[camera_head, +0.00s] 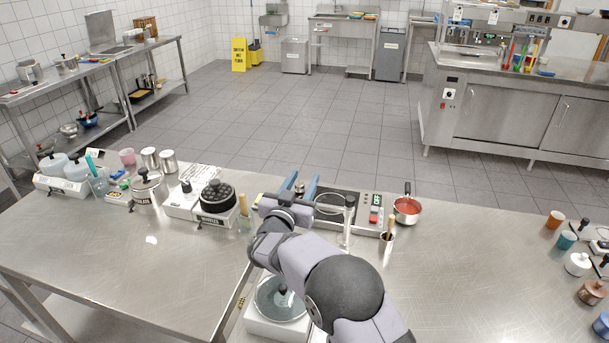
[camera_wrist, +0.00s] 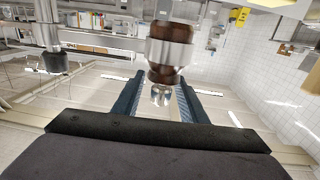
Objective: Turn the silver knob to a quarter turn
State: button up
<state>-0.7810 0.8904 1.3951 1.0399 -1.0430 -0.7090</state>
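My gripper (camera_head: 302,182) is above the middle of the steel table in the head view, its two blue fingers spread and pointing away from the camera. In the wrist view, the fingers (camera_wrist: 160,82) stand apart with a wide gap. No silver knob can be made out clearly in the head view; my gripper and arm hide part of the equipment there.
A red-filled pan (camera_head: 407,206) is further right. A black-topped unit (camera_head: 217,196) stands left. The table's front left (camera_head: 120,255) is bare.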

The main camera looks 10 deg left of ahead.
jog(key=shift+w, duration=0.7)
grip_shut()
jog(key=shift+d+r+m+h+p, duration=0.1)
jog(key=shift+d+m+h+p, duration=0.1)
jog(key=shift+m+h+p, duration=0.9)
jog(key=shift+d+m+g+h+b, duration=0.15)
jog(key=shift+m+g+h+b, duration=0.2)
jog(key=shift+h, duration=0.5)
jog(key=shift+d+m+g+h+b, duration=0.15)
jog(key=shift+m+h+b, duration=0.25)
jog(key=shift+h, duration=0.45)
jog(key=shift+s+d+m+g+h+b, duration=0.1)
jog(key=shift+s+m+g+h+b, duration=0.05)
jog(key=shift+m+g+h+b, duration=0.2)
jog(key=shift+d+h, duration=0.1)
jog(key=shift+h, duration=0.15)
